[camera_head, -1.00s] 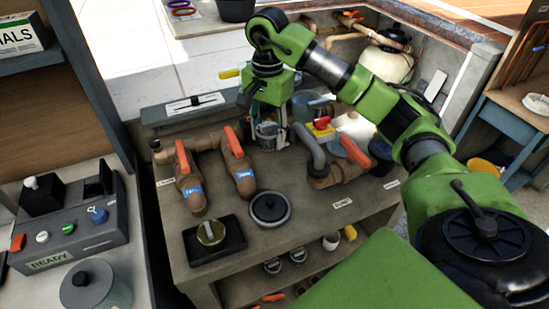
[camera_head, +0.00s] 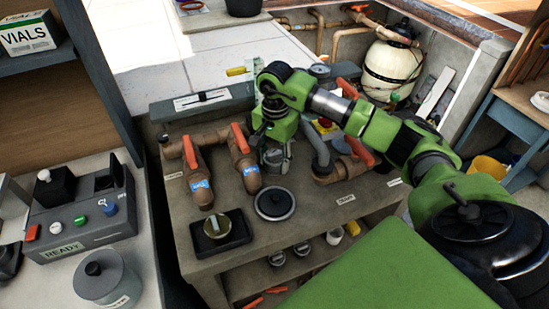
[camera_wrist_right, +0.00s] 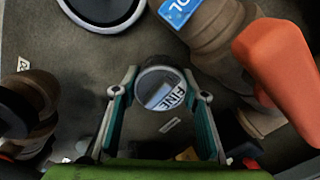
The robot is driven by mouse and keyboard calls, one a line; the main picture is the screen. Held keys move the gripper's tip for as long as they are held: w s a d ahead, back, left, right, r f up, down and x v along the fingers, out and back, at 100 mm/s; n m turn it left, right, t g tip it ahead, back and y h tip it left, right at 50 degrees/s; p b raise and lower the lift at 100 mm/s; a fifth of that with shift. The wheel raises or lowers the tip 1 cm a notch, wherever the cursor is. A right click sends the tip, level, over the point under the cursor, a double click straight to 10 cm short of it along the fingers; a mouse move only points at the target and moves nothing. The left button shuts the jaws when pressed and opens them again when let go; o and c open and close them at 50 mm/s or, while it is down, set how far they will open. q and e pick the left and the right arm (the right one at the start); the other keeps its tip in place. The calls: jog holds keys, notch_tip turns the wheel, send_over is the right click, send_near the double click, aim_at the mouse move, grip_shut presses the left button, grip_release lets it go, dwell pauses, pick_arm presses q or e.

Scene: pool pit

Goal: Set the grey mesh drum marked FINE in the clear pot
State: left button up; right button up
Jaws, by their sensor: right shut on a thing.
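My right gripper (camera_head: 275,155) points down over the middle of the bench, just right of the brown pipes. In the right wrist view its teal fingers (camera_wrist_right: 160,98) are shut on the round grey drum marked FINE (camera_wrist_right: 162,86), seen end on with its label up. The mesh sides are hidden in that view. I cannot make out the clear pot for sure; the gripper and forearm cover that part of the bench, and I cannot tell whether the drum touches anything below. My left gripper is not in view.
A dark round lid (camera_head: 275,204) and a black tray (camera_head: 237,239) with a brass-coloured round piece lie in front. Brown pipes with orange handles (camera_head: 240,138) stand left, others right. A grey control box (camera_head: 80,215) is at far left.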

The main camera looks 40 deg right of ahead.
jog(key=shift+f, duration=0.2)
jog(key=o, duration=1.1)
jog(key=shift+r, duration=0.1)
